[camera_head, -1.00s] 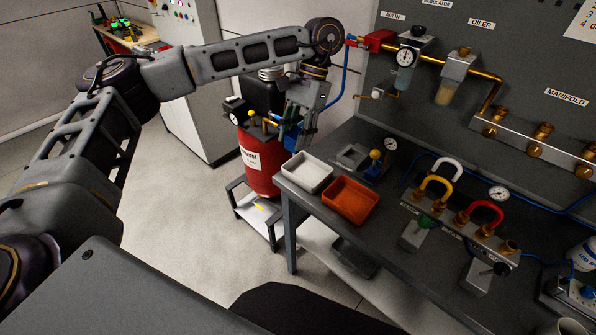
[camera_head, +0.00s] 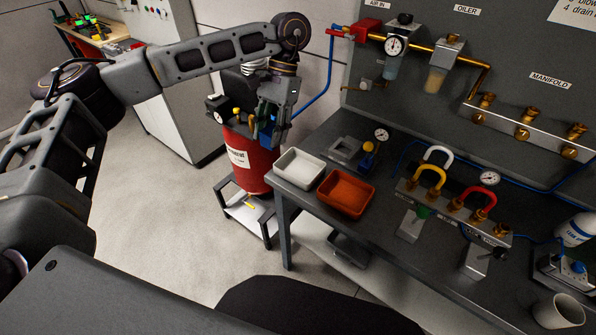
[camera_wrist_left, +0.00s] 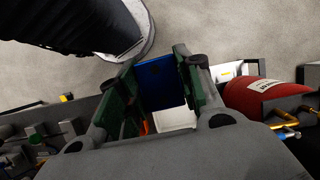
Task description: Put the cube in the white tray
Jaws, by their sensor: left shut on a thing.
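My left gripper (camera_head: 268,132) is shut on a blue cube (camera_wrist_left: 160,82), which shows between the two green-sided fingers in the left wrist view. In the head view, the gripper hangs in front of the red tank, to the left of and above the white tray in the picture. The white tray (camera_head: 299,180) sits at the near left corner of the dark workbench and looks empty. Part of the white tray (camera_wrist_left: 175,118) shows beyond the cube in the left wrist view. My right gripper is not in view.
An orange tray (camera_head: 345,210) stands right beside the white one on the workbench (camera_head: 370,240). A grey square frame (camera_head: 345,149) and a gauge fitting (camera_head: 381,135) are behind them. The red tank (camera_head: 250,160) stands left of the bench on a low stand (camera_head: 240,215).

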